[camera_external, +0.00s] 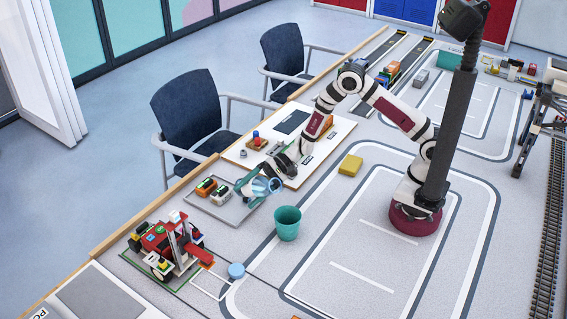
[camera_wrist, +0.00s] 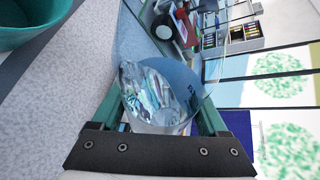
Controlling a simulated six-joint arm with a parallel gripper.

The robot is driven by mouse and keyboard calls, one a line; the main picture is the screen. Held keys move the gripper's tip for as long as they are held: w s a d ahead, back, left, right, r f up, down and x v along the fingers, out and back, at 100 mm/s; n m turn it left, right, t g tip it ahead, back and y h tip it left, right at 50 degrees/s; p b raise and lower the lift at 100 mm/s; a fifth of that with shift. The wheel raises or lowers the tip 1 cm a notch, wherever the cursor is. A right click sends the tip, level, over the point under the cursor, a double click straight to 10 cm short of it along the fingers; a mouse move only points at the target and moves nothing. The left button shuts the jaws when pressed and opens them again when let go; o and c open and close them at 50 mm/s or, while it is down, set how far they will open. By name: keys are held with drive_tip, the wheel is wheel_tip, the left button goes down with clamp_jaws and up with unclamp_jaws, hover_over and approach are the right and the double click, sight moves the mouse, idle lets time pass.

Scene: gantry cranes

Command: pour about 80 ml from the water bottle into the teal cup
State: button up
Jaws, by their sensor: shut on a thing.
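The water bottle (camera_external: 262,188) is clear with a bluish tint. My gripper (camera_external: 256,184) is shut on it, above the right edge of a grey tray. In the wrist view the bottle (camera_wrist: 158,95) fills the space between the two green fingers of my gripper (camera_wrist: 157,112). Its exact tilt and water level are hard to tell. The teal cup (camera_external: 287,223) stands upright on the grey mat, a little right of and nearer the camera than the bottle, apart from it. Part of the cup (camera_wrist: 28,22) shows at the upper left of the wrist view. Its inside bottom is hidden.
The grey tray (camera_external: 226,212) holds small orange and green items. A red toy forklift (camera_external: 166,246) stands at the front left, with a blue disc (camera_external: 237,270) nearby. A yellow block (camera_external: 351,165) lies behind the cup. The mat right of the cup is clear.

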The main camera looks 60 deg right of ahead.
drive_tip(key=shift+w+d+f+n+t, duration=0.1)
drive_tip(key=shift+w+f+n+t, duration=0.45)
drive_tip(key=shift+f+n+t, duration=0.25)
drive_tip(key=shift+s+r+n+t, duration=0.2)
drive_tip(key=shift+r+n, duration=0.15)
drive_tip(key=shift+r, duration=0.2)
drive_tip(key=shift+s+r+n+t, duration=0.2)
drive_tip(key=shift+r+n, duration=0.15)
drive_tip(key=shift+r, duration=0.15)
drive_tip(key=shift+r+n+t, duration=0.2)
drive_tip(key=shift+n+t, duration=0.2)
drive_tip(key=shift+n, duration=0.1)
drive_tip(key=shift+w+y, duration=0.2)
drive_tip(key=shift+y, duration=0.1)
drive_tip(key=shift+r+n, duration=0.3)
idle(1.1)
drive_tip(key=shift+w+d+f+m+g, duration=0.1)
drive_tip(key=shift+w+f+m+g, duration=0.15)
drive_tip(key=shift+f+m+g, duration=0.5)
drive_tip(key=shift+w+f+m, duration=0.15)
drive_tip(key=shift+f+m, duration=0.5)
drive_tip(key=shift+f, duration=0.05)
